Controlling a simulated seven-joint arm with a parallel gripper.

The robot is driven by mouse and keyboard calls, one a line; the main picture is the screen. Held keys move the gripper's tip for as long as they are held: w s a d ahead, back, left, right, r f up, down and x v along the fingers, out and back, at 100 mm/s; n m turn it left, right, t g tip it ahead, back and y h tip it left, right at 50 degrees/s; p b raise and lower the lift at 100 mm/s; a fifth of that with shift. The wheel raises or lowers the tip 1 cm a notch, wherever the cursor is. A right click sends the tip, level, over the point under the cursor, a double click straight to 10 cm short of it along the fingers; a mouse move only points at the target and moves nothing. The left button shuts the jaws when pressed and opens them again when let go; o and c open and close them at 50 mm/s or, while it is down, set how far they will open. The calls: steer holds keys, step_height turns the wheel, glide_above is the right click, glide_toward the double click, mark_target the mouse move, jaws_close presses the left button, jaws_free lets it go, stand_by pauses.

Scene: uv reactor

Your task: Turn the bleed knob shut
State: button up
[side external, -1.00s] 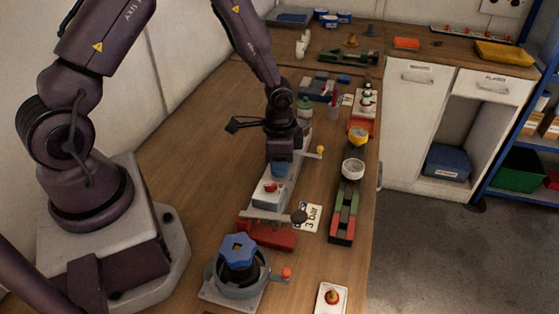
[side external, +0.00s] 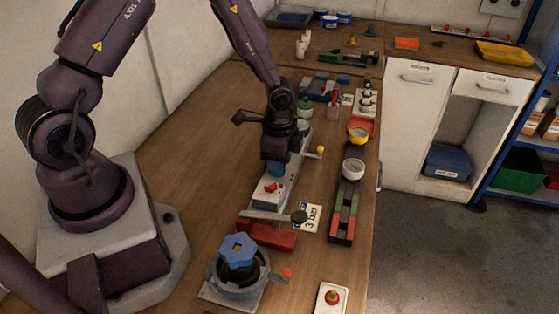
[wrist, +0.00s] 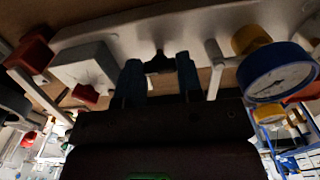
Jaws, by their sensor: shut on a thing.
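My gripper (side external: 277,168) reaches down to the long grey fitting (side external: 262,204) on the bench, its blue fingers at the fitting's top. In the wrist view my gripper (wrist: 159,72) has its two blue fingers either side of a small black knob (wrist: 158,62), which appears to be the bleed knob. The fingers are shut on it. The knob sits against the pale body (wrist: 190,25) of the fitting. In the side view the black knob is hidden by the gripper.
A blue-rimmed gauge (wrist: 281,72) and a yellow part (wrist: 250,39) are close to the fingers. A blue star handwheel (side external: 238,249) stands in front.

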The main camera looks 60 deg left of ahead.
steer(key=o, duration=0.9)
steer(key=shift+o, duration=0.2)
steer(key=shift+r, duration=0.1)
step_height(320, 180, up, 13)
